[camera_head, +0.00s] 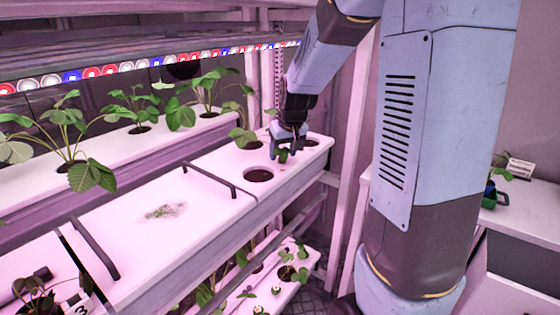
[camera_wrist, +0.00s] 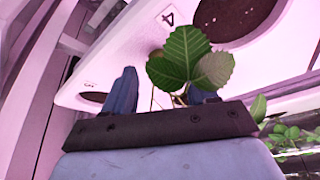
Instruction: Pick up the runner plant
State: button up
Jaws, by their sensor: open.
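A small plant with green lobed leaves (camera_wrist: 184,58), likely the runner plant, shows in the wrist view in front of my gripper (camera_wrist: 163,88). The two blue fingers are apart, and thin stems come down between them. The leaves cover part of the right finger. I cannot tell whether the fingers touch the stems. In the head view my gripper (camera_head: 287,142) is low over the far end of the white planter (camera_head: 205,215), with a small leaf (camera_head: 283,156) just beneath it.
An empty round hole (camera_head: 258,174) lies near my gripper, and a black handle (camera_head: 210,178) crosses the planter lid. A leafy plant (camera_head: 243,137) stands close by on the left. A back trough (camera_head: 110,152) holds several plants. A lower shelf carries more plants (camera_head: 292,265).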

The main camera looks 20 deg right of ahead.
jog(key=shift+w+f, duration=0.25)
jog(key=shift+f, duration=0.35)
jog(key=c, duration=0.9)
